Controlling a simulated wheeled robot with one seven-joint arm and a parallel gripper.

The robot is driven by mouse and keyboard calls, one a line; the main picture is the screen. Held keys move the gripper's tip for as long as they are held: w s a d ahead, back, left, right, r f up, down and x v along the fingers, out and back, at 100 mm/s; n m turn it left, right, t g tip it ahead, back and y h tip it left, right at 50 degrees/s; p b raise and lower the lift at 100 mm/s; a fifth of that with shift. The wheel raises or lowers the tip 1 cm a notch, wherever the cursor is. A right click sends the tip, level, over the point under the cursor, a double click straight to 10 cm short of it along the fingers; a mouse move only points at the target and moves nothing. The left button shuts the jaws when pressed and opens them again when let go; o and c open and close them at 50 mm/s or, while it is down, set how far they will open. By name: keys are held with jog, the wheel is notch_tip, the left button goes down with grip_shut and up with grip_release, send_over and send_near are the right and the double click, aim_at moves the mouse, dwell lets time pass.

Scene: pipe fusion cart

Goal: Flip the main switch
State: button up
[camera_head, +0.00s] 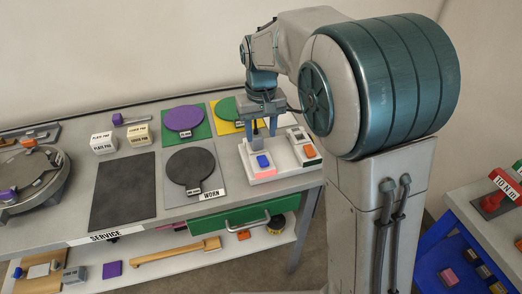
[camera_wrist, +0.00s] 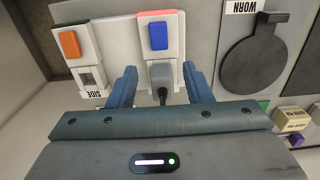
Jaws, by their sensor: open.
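A white switch panel (camera_head: 284,168) with a pink front corner stands at the right end of the service bench. It bears a blue rocker (camera_head: 263,161), also in the wrist view (camera_wrist: 158,36), and a dark lever (camera_wrist: 162,95) on a grey mount (camera_wrist: 161,73). I cannot read a label naming either as the main switch. My gripper (camera_head: 263,132) points down over the panel. In the wrist view its two blue fingers (camera_wrist: 162,84) are open, one on each side of the lever, with gaps visible. The lever's tip lies close to the gripper body.
A neighbouring unit with an orange block (camera_wrist: 70,44) and a "SIDE" label (camera_wrist: 92,94) sits beside the lever. A grey "WORN" plate (camera_head: 216,190) with a black disc lies left of the panel. A green drawer (camera_head: 244,213) is below.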

aim_at(261, 156)
notch_tip(261, 156, down, 8)
jog(key=shift+r, duration=0.1)
